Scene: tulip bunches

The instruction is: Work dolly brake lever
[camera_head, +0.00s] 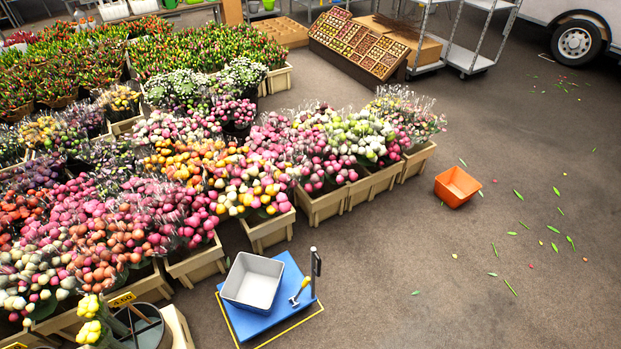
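A low blue platform (262,326), which looks like the dolly, stands on the floor at the bottom middle, within a yellow outline. A grey-white open tub (252,281) sits on it and looks empty. A small lever with a yellow handle (303,284) rises at the right of the tub, tilted up to the right; its base is on the blue top. Whether the brake is on or off cannot be told. Neither of my grippers shows in this view.
Wooden crates (320,208) packed with tulip bunches fill the left and middle. A dark bucket with yellow tulips (92,308) stands at bottom left. An orange tub (457,187) sits on open floor (430,270) at right, with scattered leaves. Metal racks (470,55) stand at the back.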

